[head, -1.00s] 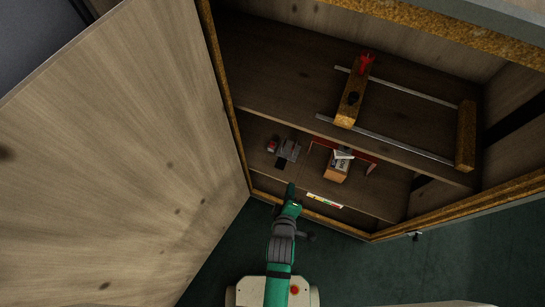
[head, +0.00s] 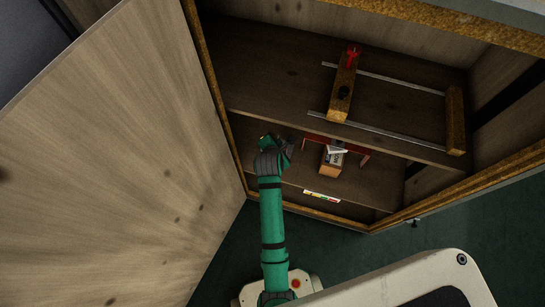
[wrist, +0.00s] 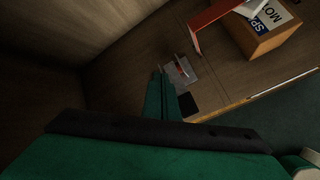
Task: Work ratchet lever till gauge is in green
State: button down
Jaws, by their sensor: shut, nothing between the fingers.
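My gripper's green fingers show in the wrist view (wrist: 161,78), shut and empty. Just beyond them, on the lower shelf, lies a grey plate-like device (wrist: 184,74) with a thin red part and a black square beside it. I cannot tell whether they touch. The head view hides this device behind my arm. A strip with red, yellow and green colours (head: 321,196), perhaps the gauge, sits at the lower shelf's front edge; no pointer can be made out. A wooden bar with a red fitting (head: 352,57) and black knob is on the upper shelf; I cannot tell which part is the ratchet lever.
A red bracket (head: 314,140) stands over a wooden block (head: 331,161) with a printed label, right of my arm. Two metal rods (head: 385,136) run to another wooden bar (head: 455,122) above. The open cabinet door (head: 100,160) bounds the left side.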

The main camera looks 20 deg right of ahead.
jog(key=shift+f, duration=0.1)
dwell(0.3)
notch_tip(320, 180, down, 8)
jog(key=shift+s+a+f, duration=0.1)
jog(key=shift+a, duration=0.05)
jog(key=shift+f, duration=0.15)
dwell(0.3)
jog(key=shift+f, duration=0.1)
dwell(1.9)
jog(key=shift+s+f, duration=0.1)
jog(key=shift+f, duration=0.25)
